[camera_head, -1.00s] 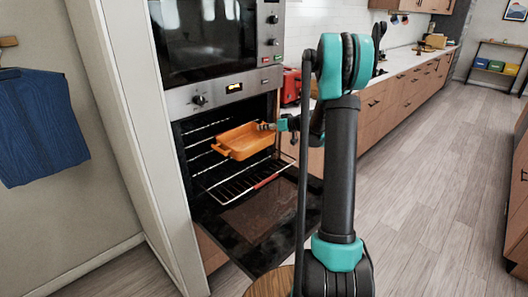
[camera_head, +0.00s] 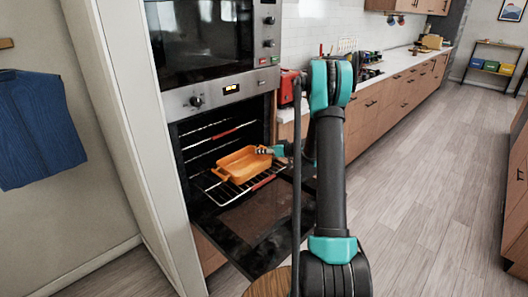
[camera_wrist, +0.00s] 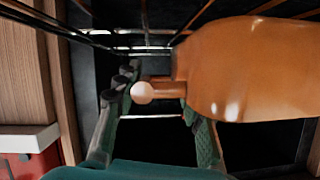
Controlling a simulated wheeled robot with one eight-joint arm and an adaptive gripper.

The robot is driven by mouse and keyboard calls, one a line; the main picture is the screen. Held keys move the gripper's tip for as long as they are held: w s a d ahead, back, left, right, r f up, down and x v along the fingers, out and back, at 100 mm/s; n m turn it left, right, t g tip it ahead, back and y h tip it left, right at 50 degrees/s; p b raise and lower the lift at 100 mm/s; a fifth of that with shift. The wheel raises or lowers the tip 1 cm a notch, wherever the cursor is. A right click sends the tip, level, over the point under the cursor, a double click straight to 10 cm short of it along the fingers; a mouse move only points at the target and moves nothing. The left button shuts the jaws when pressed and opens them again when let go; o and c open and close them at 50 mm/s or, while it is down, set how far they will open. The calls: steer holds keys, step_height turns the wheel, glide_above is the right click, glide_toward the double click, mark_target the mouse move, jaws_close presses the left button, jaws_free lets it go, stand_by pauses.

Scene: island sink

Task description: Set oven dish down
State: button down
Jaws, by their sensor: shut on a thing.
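The orange oven dish (camera_head: 238,168) is inside the open oven, low over the pulled-out wire rack (camera_head: 222,196). I cannot tell whether its base touches the rack. It looks roughly level and empty. My gripper (camera_head: 268,151) is at the dish's right end, shut on its handle. In the wrist view the fingers of my gripper (camera_wrist: 155,95) lie on both sides of the handle, and the dish body (camera_wrist: 250,65) fills the upper right. The dish's underside and far end are hidden there.
The oven door (camera_head: 268,228) hangs open below the rack. A second appliance with a dark glass front (camera_head: 200,45) sits above the opening. A red appliance (camera_head: 287,88) stands on the counter close right. The floor to the right is clear.

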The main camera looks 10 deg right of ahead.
steer(key=c, duration=0.9)
jaws_free()
steer(key=v, duration=1.1)
steer(key=shift+s+d+r, duration=0.15)
steer(key=shift+s+r, duration=0.05)
steer(key=shift+s, duration=0.2)
steer(key=s+a+r+m+g+h, duration=0.15)
steer(key=s+a, duration=0.25)
steer(key=s, duration=0.5)
steer(key=s+a+m+g+h, duration=0.1)
steer(key=s+a+g+h, duration=0.2)
steer(key=s, duration=0.6)
steer(key=s+f+m+h, duration=0.1)
steer(key=s, duration=0.6)
steer(key=s+d+f+m+g+h, duration=0.1)
steer(key=s+h, duration=0.1)
steer(key=s, duration=0.4)
steer(key=s+d+f+m+h, duration=0.1)
steer(key=s, duration=0.6)
steer(key=shift+s+d+f+g+h, duration=0.1)
steer(key=shift+s+f+g+h, duration=0.15)
steer(key=shift+s+f, duration=0.15)
